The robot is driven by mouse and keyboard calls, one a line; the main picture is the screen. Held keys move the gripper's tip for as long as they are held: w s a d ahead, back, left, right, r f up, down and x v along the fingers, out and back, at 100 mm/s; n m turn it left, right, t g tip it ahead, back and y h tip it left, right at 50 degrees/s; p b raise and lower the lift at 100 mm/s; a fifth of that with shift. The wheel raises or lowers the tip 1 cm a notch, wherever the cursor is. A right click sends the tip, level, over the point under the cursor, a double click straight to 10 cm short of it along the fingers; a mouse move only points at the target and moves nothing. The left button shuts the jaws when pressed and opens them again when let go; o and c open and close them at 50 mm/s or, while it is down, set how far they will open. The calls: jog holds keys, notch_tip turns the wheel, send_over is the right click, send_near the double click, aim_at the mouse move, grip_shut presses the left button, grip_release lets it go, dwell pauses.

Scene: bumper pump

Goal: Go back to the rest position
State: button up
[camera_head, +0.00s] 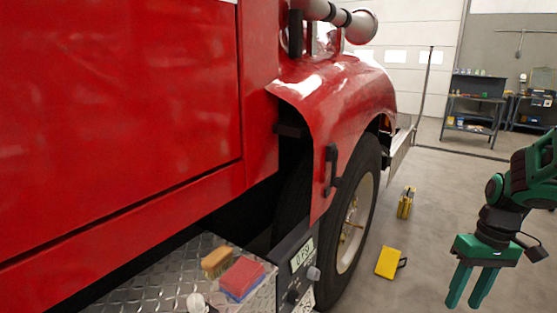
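My gripper (470,287) is at the right side of the head view, at the end of my green and black arm. It hangs down over the grey floor with its two green fingers apart and nothing between them. It touches nothing that I can see. The red truck (120,110) fills the left half of the view, well apart from my gripper.
A diamond-plate step (140,285) holds a brush (216,262) and a red and blue sponge (242,278). Yellow wheel chocks (388,262) (405,203) lie on the floor by the front wheel (352,220). A workbench (472,108) stands far back. Floor around the gripper is clear.

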jog(key=s+a+r+m, duration=0.1)
jog(key=s+r+m, duration=0.2)
jog(key=s, duration=0.4)
jog(key=s+a+r+m+t+h, duration=0.1)
jog(key=s+r+m, duration=0.2)
jog(key=s, duration=0.4)
jog(key=shift+s+a, duration=0.2)
jog(key=shift+s, duration=0.2)
jog(key=shift+w+f+h, duration=0.3)
jog(key=shift+w, duration=0.35)
